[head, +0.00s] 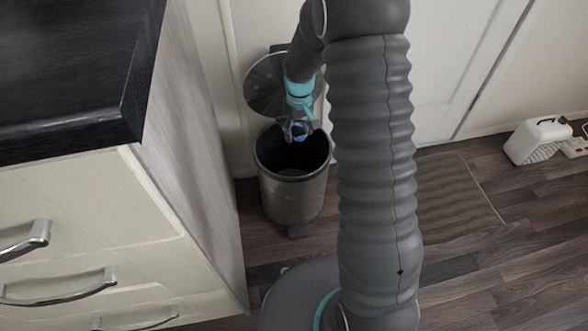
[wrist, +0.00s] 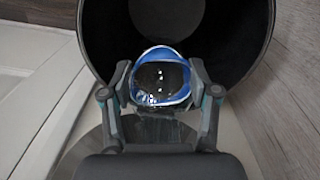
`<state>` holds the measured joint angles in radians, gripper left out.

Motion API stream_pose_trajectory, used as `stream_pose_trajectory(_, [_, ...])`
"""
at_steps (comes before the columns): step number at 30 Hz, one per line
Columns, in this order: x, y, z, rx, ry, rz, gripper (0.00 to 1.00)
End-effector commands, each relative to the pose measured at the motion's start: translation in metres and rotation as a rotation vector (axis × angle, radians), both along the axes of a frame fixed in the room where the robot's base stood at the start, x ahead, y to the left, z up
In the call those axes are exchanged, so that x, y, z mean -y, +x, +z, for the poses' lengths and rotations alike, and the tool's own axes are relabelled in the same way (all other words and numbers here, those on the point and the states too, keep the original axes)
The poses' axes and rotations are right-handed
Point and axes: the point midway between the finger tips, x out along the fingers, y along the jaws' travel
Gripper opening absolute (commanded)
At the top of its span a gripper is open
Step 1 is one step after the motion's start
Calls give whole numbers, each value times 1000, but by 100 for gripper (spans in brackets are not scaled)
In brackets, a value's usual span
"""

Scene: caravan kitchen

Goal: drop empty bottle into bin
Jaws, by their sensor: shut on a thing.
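The bin (head: 292,195) is a dark round metal pedal bin on the floor. Its round lid (head: 262,88) stands open behind it, partly hidden by my arm. My gripper (head: 296,131) is over the bin's mouth, pointing down. It is shut on the bottle (wrist: 161,80), which shows end-on in the wrist view as a clear round shape with a blue band. The bin's dark opening and rim (wrist: 95,60) surround the bottle in that view. How far the bottle reaches below the rim cannot be told.
A drawer cabinet (head: 75,215) with a black worktop (head: 70,70) stands close to the left of the bin. A pale wall or door is behind. A white jug (head: 538,140) and a power strip (head: 577,146) are at the far right. A floor mat (head: 455,195) lies right of my arm.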

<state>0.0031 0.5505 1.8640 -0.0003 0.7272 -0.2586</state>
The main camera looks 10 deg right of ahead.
Motion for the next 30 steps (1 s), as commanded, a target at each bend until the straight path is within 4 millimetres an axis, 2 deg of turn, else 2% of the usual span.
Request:
stream_pose_trajectory(1, [0, 0, -9, -1, 0, 0, 45])
stream_pose_trajectory(9, [-2, 0, -38, -2, -1, 3, 45])
stream_pose_trajectory(21, [-3, 0, -44, 0, 0, 5, 45])
stream_pose_trajectory(22, [-3, 0, -44, 0, 0, 5, 65])
stream_pose_trajectory(25, [-3, 0, -44, 0, 0, 5, 90])
stream_pose_trajectory(30, [-3, 0, -44, 0, 0, 5, 90])
